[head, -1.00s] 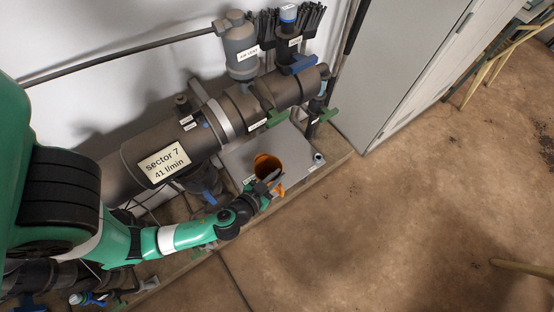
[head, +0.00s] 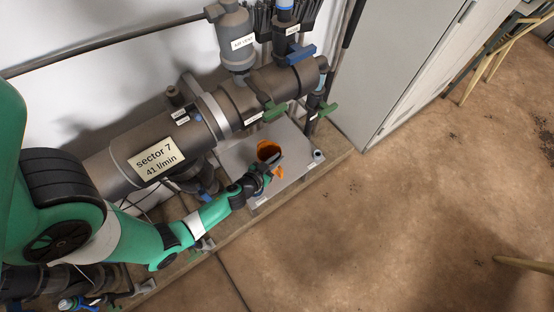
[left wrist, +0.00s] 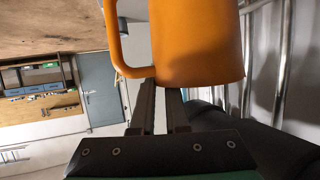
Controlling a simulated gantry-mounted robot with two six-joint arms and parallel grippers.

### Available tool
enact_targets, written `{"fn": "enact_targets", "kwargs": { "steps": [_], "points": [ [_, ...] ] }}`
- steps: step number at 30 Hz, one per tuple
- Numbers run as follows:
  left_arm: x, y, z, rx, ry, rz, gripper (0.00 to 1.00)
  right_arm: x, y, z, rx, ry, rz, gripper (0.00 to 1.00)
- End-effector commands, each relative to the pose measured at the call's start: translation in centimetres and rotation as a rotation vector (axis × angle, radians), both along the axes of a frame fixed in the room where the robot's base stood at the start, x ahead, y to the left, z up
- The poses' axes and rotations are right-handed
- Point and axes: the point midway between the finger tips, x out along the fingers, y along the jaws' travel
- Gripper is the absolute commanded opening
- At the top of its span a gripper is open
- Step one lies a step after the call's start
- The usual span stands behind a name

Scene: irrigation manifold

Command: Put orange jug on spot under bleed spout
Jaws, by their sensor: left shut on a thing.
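The orange jug (head: 268,150) is over the grey plate (head: 235,152) below the large pipe in the head view. Its open top faces up toward the camera. My left gripper (head: 271,163) is shut on the jug at its near side. In the left wrist view the jug (left wrist: 195,45) fills the top middle, with its handle on the left and the fingers (left wrist: 166,95) at its lower edge. I cannot tell whether its base touches the plate. I cannot clearly pick out the bleed spout or the spot under it. My right gripper is not in view.
The pipe (head: 205,127) runs behind the jug. Green valve handles (head: 276,110) and (head: 327,109) and a blue one (head: 300,54) stick out near it. A small round fitting (head: 318,155) stands at the plate's right corner. A grey cabinet (head: 385,60) is to the right.

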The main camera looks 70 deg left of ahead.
Motion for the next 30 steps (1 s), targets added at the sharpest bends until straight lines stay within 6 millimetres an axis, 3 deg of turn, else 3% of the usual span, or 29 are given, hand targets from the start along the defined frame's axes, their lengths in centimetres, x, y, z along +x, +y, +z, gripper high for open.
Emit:
{"fn": "enact_targets", "kwargs": {
  "steps": [1, 12, 13, 18, 30],
  "points": [
    [0.04, -0.01, -1.14, 0.001, -0.001, -0.001, 0.0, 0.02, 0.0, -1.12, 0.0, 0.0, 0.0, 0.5],
    [0.02, -0.02, -1.25, 0.001, -0.001, 0.0, 0.0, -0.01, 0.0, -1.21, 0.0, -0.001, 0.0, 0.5],
    [0.0, -0.03, -1.24, 0.0, 0.0, 0.0, 0.14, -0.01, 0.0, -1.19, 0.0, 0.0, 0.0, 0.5],
    [0.0, -0.03, -1.12, 0.0, 0.0, 0.0, 0.43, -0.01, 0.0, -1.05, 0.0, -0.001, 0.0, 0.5],
    [-0.45, -0.32, -0.57, -0.001, 0.001, 0.0, 0.43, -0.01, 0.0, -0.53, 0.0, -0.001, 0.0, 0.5]
  ]
}}
